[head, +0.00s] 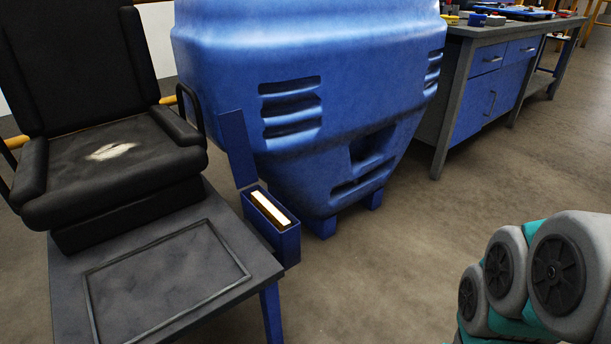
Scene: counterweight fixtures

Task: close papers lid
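A small blue box (290,246) is at the right edge of a low grey table, with its top open. Pale papers (270,209) show inside it, just below the rim. Its blue lid (237,148) stands up at the back of the box, tilted slightly to the left. My arm (545,280) shows at the lower right, in grey and teal, well apart from the box. My gripper is outside the view.
The grey table (240,280) has a raised rectangular outline on top. A black worn seat (115,160) stands at its back left. A large blue tank (350,60) is close behind the box. A workbench (450,120) stands at the back right. The floor (400,240) between box and arm is clear.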

